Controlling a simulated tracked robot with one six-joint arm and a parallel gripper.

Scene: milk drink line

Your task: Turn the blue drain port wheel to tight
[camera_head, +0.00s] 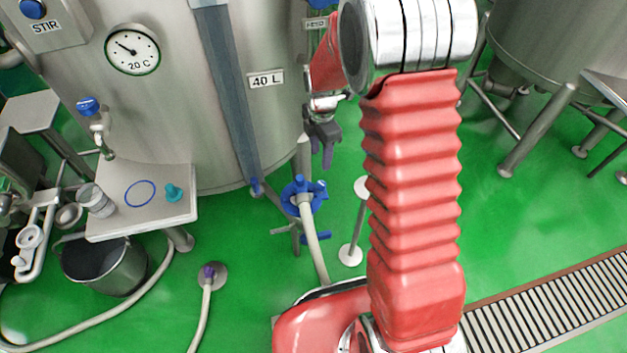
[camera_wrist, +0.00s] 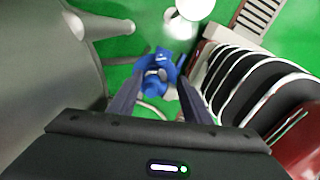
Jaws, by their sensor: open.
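The blue drain port wheel (camera_head: 304,195) sits low at the foot of the steel tank, with short knobs around its rim and a pale hose running down from it. It also shows in the wrist view (camera_wrist: 155,78), ahead of my fingers and partly between them. My gripper (camera_head: 325,158) is open and empty. In the head view it hangs above and slightly right of the wheel, apart from it. How far the wheel is turned cannot be read from these frames.
The steel tank (camera_head: 225,110) stands close on the left. A small shelf (camera_head: 150,213) with a blue ring mark juts from it. A bucket (camera_head: 88,272) and a purple-capped hose (camera_head: 209,272) are on the green floor. A floor drain grate (camera_head: 545,310) lies at right.

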